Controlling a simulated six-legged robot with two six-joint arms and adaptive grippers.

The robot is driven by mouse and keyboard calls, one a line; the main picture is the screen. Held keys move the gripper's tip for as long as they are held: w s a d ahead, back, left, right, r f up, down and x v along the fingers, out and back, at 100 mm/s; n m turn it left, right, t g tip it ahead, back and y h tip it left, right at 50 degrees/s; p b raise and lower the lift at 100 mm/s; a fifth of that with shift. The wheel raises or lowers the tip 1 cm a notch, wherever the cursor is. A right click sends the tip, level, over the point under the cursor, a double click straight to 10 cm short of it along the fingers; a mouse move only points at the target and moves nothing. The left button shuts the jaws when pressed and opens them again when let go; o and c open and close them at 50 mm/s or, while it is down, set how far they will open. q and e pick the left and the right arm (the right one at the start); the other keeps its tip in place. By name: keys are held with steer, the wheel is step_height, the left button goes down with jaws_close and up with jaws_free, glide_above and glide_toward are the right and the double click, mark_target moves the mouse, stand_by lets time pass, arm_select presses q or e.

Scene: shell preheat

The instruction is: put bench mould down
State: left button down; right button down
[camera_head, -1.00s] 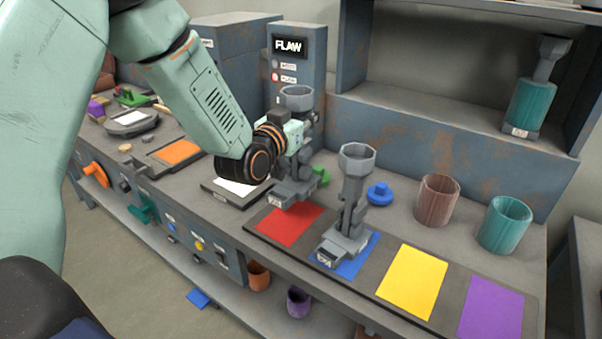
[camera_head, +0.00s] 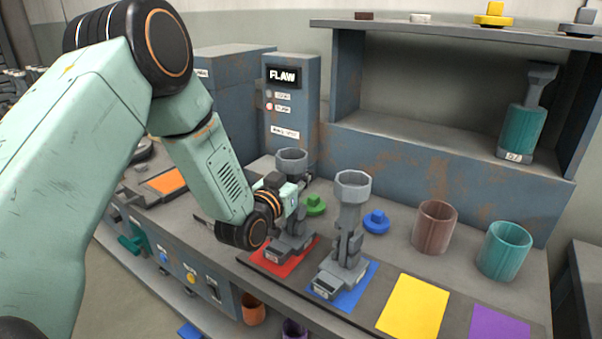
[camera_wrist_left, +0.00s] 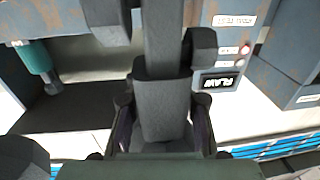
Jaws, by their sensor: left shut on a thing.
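A grey bench mould with a hexagonal cup on top (camera_head: 291,160) is upright at the red square (camera_head: 267,262). Its foot covers much of the red. Whether the foot touches the square or hovers just above it, I cannot tell. My left gripper (camera_head: 298,192) is shut on the mould's stem, partly hidden by my wrist. In the left wrist view the dark grey stem (camera_wrist_left: 163,50) runs between the fingers of my left gripper (camera_wrist_left: 162,105). A second, similar grey mould (camera_head: 350,205) stands upright on the blue square (camera_head: 358,292), just to the right. My right gripper is not in view.
Yellow (camera_head: 413,308) and purple (camera_head: 498,323) squares are bare. Behind stand a green knobbed piece (camera_head: 315,206), a blue one (camera_head: 376,222), a brown cup (camera_head: 435,228) and a teal cup (camera_head: 504,251). The FLAW box (camera_head: 292,105) rises behind my gripper.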

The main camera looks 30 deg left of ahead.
arm_select(q)
steer(key=c, duration=1.7)
jaws_free()
steer(key=shift+s, duration=0.1)
steer(key=o, duration=0.7)
steer(key=shift+f, duration=0.1)
steer(key=shift+c, duration=0.2)
steer(key=shift+o, duration=0.2)
steer(key=s+p, duration=0.2)
steer(key=s, duration=1)
steer(key=shift+a+r, duration=0.15)
steer(key=shift+r, duration=0.15)
steer(key=shift+w+f, duration=0.1)
